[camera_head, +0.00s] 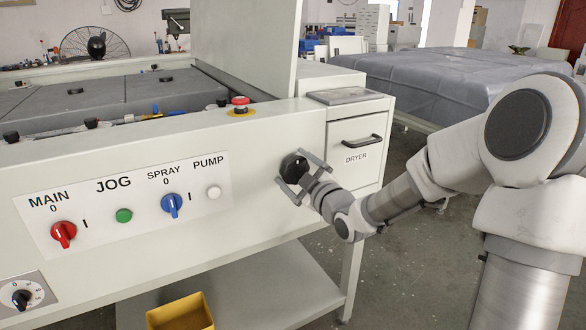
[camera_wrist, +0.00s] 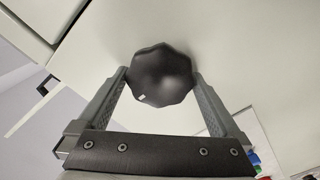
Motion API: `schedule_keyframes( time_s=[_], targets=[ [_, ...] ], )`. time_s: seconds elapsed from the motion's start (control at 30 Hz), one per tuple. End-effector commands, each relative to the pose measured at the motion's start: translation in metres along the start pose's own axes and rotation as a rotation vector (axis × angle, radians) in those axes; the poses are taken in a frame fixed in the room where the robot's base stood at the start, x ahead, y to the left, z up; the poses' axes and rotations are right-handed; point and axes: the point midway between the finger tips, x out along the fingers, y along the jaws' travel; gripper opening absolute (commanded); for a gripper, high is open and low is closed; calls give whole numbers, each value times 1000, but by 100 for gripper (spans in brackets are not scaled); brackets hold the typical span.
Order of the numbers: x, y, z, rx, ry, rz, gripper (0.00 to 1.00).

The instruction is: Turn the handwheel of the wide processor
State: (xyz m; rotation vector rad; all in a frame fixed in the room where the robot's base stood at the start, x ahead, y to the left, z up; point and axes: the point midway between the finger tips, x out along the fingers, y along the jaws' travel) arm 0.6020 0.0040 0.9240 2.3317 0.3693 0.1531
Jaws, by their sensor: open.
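The handwheel is a black lobed knob (camera_head: 292,166) on the right end of the wide processor's (camera_head: 265,190) pale front panel. My gripper (camera_head: 291,175) is at it, with a finger on either side of the knob. In the wrist view the knob (camera_wrist: 161,74) lies between the tips of my open gripper (camera_wrist: 160,82), with a small white mark on its lower left. The fingertips are very close to its sides; I cannot tell whether they touch. The gripper's palm stands back from the knob.
Left of the knob, the control panel (camera_head: 125,197) carries red, green, blue and white controls. A red emergency button (camera_head: 240,101) sits on the top edge above. The dryer drawer (camera_head: 355,155) with a black handle is just right. A yellow bin (camera_head: 181,313) is below.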

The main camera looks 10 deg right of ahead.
Motion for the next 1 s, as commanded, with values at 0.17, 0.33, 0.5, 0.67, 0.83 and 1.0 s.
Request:
schedule_keyframes(
  time_s=[0.17,0.33,0.5,0.67,0.83,1.0],
  targets=[
    [0,0,0,0,0,0,100],
    [0,0,0,0,0,0,73],
    [0,0,0,0,0,-1,42],
    [0,0,0,2,0,-1,31],
    [0,0,0,27,0,-1,31],
    [0,1,-1,101,0,-1,31]
  ],
)
